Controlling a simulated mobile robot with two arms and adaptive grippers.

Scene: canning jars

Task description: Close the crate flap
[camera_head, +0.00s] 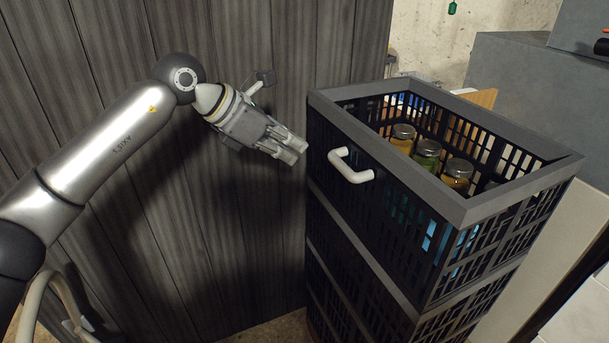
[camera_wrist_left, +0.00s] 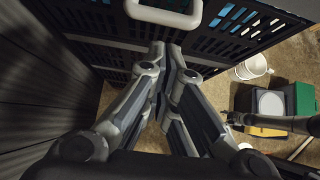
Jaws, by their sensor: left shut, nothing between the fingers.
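The dark crate (camera_head: 447,211) with a grey rim stands at the top of a stack on the right in the head view. Its side panel, the flap (camera_head: 394,192), carries a white handle (camera_head: 349,166). The panel stands upright and looks flush with the rim. Several lidded jars (camera_head: 428,153) stand inside the crate. My left gripper (camera_head: 298,151) is shut and empty, just left of the handle and apart from it. In the left wrist view the shut fingertips (camera_wrist_left: 170,48) point at the slotted panel, below the handle (camera_wrist_left: 165,13). My right gripper is not in view.
A dark wood-plank wall (camera_head: 200,200) stands close behind and left of my left arm. A grey block (camera_head: 510,75) is behind the crate. The left wrist view shows a white bucket (camera_wrist_left: 254,67) and a green box (camera_wrist_left: 300,98) on the floor.

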